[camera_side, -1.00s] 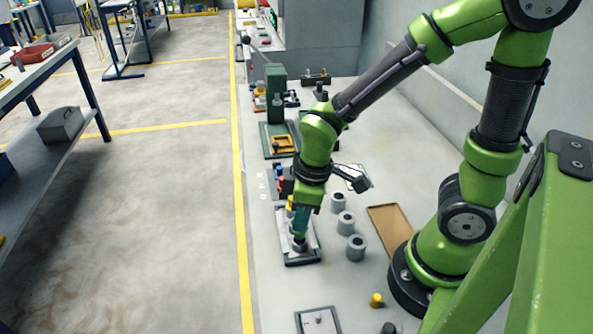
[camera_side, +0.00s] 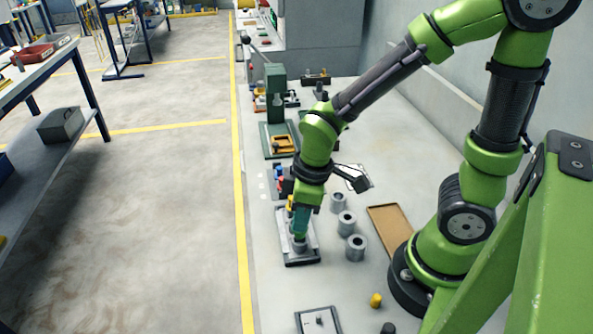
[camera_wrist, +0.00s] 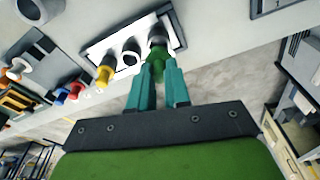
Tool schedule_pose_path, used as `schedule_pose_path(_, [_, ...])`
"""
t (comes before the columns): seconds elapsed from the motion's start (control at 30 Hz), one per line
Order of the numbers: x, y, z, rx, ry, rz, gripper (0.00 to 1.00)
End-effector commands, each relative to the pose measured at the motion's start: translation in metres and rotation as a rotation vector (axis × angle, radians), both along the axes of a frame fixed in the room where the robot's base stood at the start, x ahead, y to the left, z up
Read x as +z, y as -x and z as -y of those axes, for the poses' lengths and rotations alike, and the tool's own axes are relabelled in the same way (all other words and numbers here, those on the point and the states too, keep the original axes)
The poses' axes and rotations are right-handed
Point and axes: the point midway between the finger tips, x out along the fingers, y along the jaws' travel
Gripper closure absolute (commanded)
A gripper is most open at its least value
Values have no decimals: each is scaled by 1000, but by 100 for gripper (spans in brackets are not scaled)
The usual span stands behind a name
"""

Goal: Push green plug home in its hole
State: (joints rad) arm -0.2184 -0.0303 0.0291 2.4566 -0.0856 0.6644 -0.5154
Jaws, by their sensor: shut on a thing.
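My gripper (camera_side: 300,224) points down over the near end of the plug rack, with its teal fingers closed around the green plug (camera_wrist: 155,62). In the wrist view my gripper (camera_wrist: 157,78) has the plug between its fingertips. The plug's far end meets the grey collar (camera_wrist: 158,36) at one end of the rack. How deep it sits is hidden. The rack (camera_side: 311,240) is a pale plate on a dark base; it also shows in the wrist view (camera_wrist: 118,40). A yellow plug (camera_wrist: 104,74) stands at the rack's other end, with an open collar (camera_wrist: 131,48) between.
Several grey cylinders (camera_side: 346,223) stand just right of the rack. A brown tray (camera_side: 390,232) lies farther right. Red and blue pegs (camera_wrist: 68,94) stand beside the rack. A small plate (camera_side: 318,320) and a yellow peg (camera_side: 376,300) are in front.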

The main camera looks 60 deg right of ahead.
Motion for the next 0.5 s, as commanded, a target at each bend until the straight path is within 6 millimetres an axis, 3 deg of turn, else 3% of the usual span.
schedule_pose_path(0.5, [-10,0,0,0,1,-2,100])
